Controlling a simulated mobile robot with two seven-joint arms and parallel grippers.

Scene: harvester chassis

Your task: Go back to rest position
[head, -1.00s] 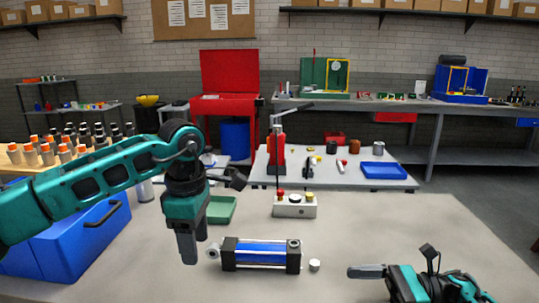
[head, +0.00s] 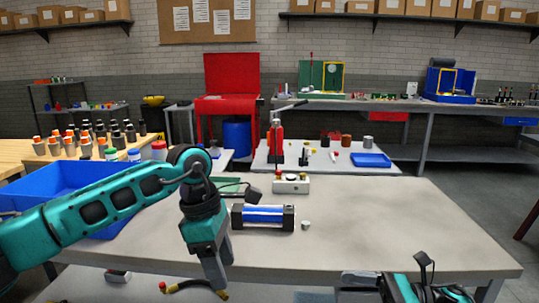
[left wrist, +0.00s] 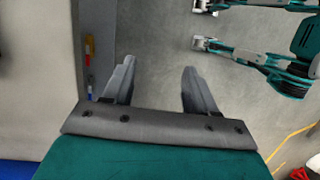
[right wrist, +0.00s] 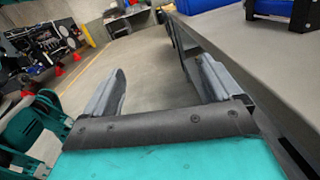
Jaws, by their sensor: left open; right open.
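My left gripper (head: 218,272) hangs in front of the table's front edge in the head view, pointing down. In the left wrist view its two fingers (left wrist: 152,85) are apart, with only floor between them. My right gripper (head: 362,280) is at the lower right of the head view, near the table's front edge. In the right wrist view its fingers (right wrist: 160,90) are spread and empty beside the table. A blue cylinder with black end blocks (head: 263,217) lies on the table, apart from both grippers.
The grey table (head: 400,225) is mostly clear at right. A small white cap (head: 306,225) and a white box with knobs (head: 291,184) stand on it. A blue bin (head: 60,182) is at left. A lower shelf (head: 130,285) under the table holds a hose (head: 190,287).

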